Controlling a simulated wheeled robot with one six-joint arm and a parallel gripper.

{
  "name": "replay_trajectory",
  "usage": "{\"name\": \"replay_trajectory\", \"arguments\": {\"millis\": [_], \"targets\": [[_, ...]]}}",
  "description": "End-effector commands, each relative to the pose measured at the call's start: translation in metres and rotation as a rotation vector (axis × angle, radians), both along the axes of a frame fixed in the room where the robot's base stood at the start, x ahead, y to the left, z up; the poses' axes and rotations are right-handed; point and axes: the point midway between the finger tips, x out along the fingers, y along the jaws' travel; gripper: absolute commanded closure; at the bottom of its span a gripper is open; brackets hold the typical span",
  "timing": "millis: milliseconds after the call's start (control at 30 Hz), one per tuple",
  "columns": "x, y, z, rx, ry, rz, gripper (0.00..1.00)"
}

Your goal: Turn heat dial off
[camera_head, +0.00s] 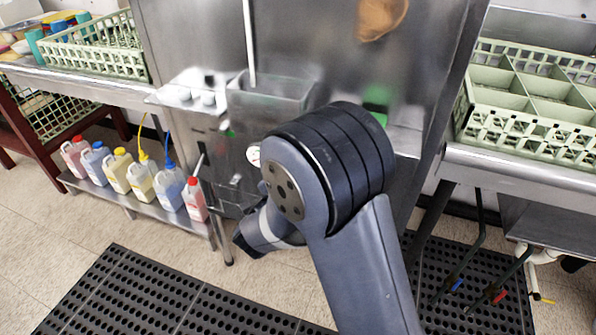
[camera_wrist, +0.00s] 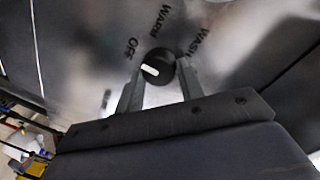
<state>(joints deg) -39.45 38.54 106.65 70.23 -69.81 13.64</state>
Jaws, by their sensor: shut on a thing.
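The heat dial (camera_wrist: 160,60) is a round black knob with a white mark, on a shiny steel panel (camera_wrist: 90,45) in the wrist view. The words OFF, WARM and WASH are printed around it. Its white mark points left, toward the side where OFF is printed and slightly below that word. My gripper (camera_wrist: 160,76) has one finger on each side of the dial and is shut on it. In the head view my arm covers the gripper and the dial.
A lower shelf (camera_head: 140,204) at left holds several bottles with coloured caps. Pale green dish racks stand on the left (camera_head: 95,52) and right (camera_head: 530,128) counters. A black perforated mat (camera_head: 160,295) covers part of the floor.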

Motion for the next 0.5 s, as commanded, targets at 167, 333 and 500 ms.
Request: {"name": "replay_trajectory", "arguments": {"millis": [167, 333, 500], "targets": [[-0.0002, 0.0004, -0.0008, -0.030, 0.013, 0.001, 0.87], [-0.0002, 0.0004, -0.0013, -0.039, 0.017, 0.000, 0.87], [-0.0002, 0.0003, -0.0014, -0.039, 0.017, 0.000, 0.87]]}}
